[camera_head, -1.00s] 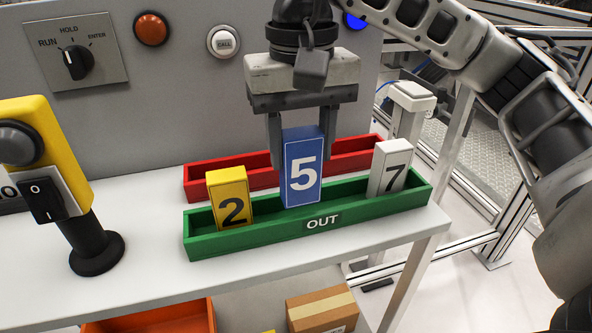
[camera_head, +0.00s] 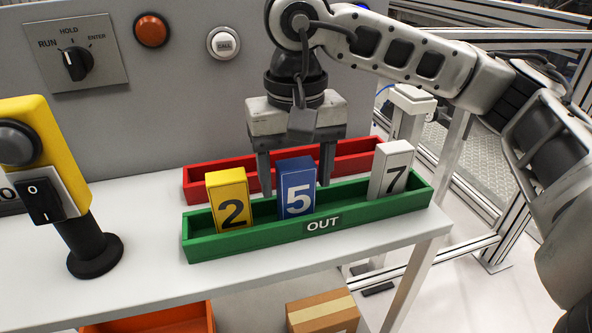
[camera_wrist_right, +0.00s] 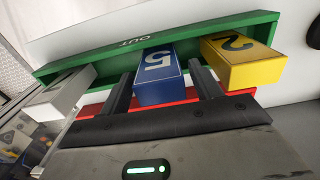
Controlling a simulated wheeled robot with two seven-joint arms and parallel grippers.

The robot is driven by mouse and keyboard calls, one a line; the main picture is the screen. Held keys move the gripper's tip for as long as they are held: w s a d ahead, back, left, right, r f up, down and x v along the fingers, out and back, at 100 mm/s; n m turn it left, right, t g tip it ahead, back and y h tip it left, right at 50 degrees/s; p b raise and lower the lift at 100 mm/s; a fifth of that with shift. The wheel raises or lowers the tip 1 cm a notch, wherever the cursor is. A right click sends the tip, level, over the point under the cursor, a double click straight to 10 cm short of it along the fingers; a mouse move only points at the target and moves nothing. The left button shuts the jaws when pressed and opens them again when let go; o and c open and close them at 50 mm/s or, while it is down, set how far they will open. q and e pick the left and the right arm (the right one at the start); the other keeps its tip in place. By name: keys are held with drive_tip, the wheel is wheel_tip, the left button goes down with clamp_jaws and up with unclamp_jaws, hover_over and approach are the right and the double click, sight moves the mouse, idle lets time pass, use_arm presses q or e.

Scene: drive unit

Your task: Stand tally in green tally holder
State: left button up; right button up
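The blue tally marked 5 (camera_head: 296,189) stands in the green tally holder (camera_head: 265,236) labelled OUT, between the yellow tally marked 2 (camera_head: 230,199) and the white tally marked 7 (camera_head: 391,170). My right gripper (camera_head: 295,180) is open just behind the blue tally. In the right wrist view the blue tally (camera_wrist_right: 159,78) shows between the two fingers, with a gap on each side. The yellow tally (camera_wrist_right: 240,62) and white tally (camera_wrist_right: 60,98) also show there in the green holder (camera_wrist_right: 190,31). My left gripper is not in view.
An empty-looking red holder (camera_head: 222,178) lies behind the green one. A yellow post with a black switch (camera_head: 62,190) stands at the left. The grey panel (camera_head: 190,90) with knob and buttons rises behind. An orange bin (camera_head: 165,320) and cardboard box (camera_head: 323,314) sit below.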

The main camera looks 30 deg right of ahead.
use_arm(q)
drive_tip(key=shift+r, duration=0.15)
use_arm(e)
drive_tip(key=shift+r, duration=0.2)
drive_tip(key=shift+r+p, duration=0.3)
drive_tip(key=shift+p, duration=0.05)
use_arm(q)
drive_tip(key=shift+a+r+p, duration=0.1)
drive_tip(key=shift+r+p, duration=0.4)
drive_tip(key=shift+p, duration=0.55)
use_arm(e)
wheel_tip(320, 180, up, 12)
drive_tip(key=shift+f, duration=0.25)
